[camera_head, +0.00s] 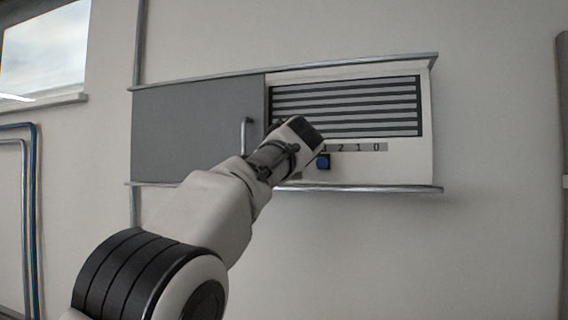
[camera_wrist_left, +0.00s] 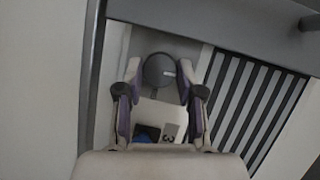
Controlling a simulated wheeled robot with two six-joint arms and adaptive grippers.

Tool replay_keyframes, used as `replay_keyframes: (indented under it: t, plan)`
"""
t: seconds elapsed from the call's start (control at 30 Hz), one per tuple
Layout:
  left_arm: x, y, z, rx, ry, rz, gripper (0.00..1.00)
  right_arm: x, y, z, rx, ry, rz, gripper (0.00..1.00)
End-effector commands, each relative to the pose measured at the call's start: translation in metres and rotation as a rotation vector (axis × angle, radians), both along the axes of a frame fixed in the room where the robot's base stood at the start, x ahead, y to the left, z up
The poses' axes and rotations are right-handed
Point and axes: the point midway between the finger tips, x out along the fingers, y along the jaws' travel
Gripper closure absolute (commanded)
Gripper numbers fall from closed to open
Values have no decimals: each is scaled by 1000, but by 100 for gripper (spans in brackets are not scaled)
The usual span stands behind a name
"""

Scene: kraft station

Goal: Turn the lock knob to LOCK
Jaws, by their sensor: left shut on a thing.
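In the head view my left gripper (camera_head: 299,143) is at the cabinet front, between the door handle and the digit strip, and hides the knob. The LOCK lettering cannot be made out in either view. My right gripper is not in view.
A grey sliding door (camera_head: 190,130) with an upright handle (camera_head: 246,135) is left of the gripper. A slatted vent (camera_head: 350,105), a digit strip (camera_head: 365,147) and a blue button (camera_head: 323,162) are close by. A lower rail (camera_head: 390,188) runs underneath.

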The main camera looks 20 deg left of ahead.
Motion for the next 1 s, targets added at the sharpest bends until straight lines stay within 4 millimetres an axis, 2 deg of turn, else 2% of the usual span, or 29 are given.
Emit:
replay_keyframes:
  t: [0.4,0.43,0.5,0.83,1.0]
  plan:
    - [1,1,-3,-11,5,2,98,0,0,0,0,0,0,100]
    - [1,1,-3,-11,5,2,56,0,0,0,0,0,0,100]
    - [1,0,-3,-11,5,2,38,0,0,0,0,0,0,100]
    - [-1,0,0,-8,2,1,38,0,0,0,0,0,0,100]
    - [-15,-7,3,-6,2,0,38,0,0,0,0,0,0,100]
